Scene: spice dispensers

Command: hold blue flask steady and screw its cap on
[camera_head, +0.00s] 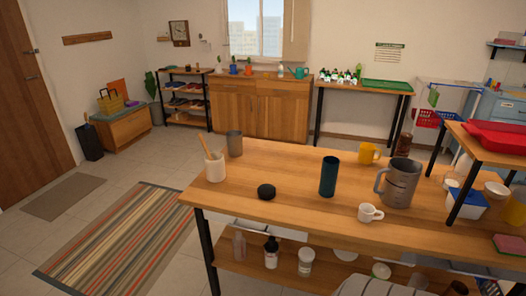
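Neither of my grippers shows in the head view.
A white utensil holder (215,168) and a grey tumbler (234,143) stand at the left end. The table between holder and flask is mostly clear.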

